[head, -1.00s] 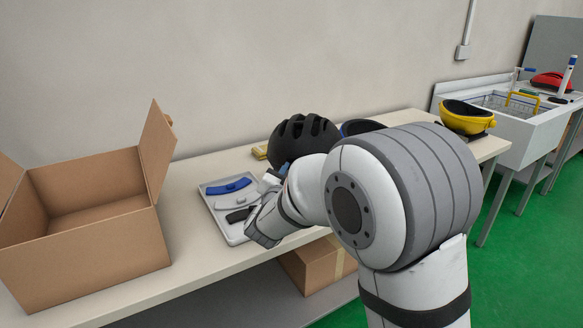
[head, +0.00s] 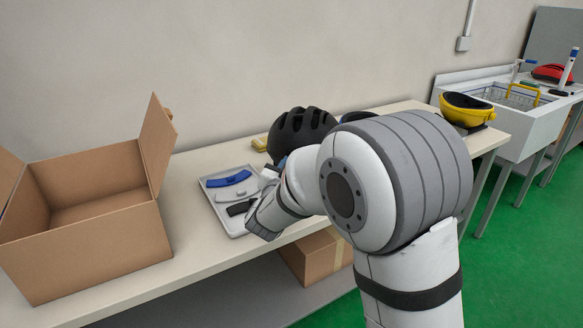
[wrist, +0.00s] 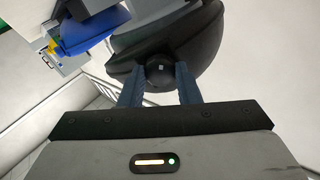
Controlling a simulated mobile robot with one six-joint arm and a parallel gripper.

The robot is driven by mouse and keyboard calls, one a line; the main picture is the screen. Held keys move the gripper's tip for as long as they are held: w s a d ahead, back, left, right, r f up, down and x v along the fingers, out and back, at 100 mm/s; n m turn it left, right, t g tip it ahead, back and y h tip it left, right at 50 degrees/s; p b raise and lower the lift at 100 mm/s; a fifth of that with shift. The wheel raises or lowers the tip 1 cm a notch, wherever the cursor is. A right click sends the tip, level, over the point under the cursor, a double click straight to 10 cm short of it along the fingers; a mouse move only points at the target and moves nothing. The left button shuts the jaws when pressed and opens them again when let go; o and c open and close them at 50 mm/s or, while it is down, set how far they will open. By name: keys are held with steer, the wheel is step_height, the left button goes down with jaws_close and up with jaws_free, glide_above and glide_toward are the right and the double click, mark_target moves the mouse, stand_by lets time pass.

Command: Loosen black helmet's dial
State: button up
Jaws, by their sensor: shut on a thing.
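The black helmet (head: 300,132) with vents sits on the bench, partly hidden behind my arm in the head view. In the wrist view its dark shell (wrist: 205,40) fills the top middle. A round black dial (wrist: 160,74) sticks out of the helmet's rim there. My gripper (wrist: 159,88) has its two blue-grey fingers on either side of the dial, shut on it. In the head view the gripper's fingers are mostly hidden by my arm.
A grey tray (head: 206,184) with a blue curved pad (head: 229,178) and dark and pale pieces lies left of the helmet. An open cardboard box (head: 95,235) stands at the left. A yellow helmet (head: 467,109) sits at the bench's right end, near a white sink (head: 530,125).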

stand_by(0.5)
steer(key=o, duration=1)
steer(key=shift+s+a, duration=0.25)
steer(key=shift+s, duration=1)
steer(key=shift+s+a, duration=0.2)
steer(key=shift+s, duration=1.1)
steer(key=shift+s+a, duration=0.25)
steer(key=shift+s, duration=1)
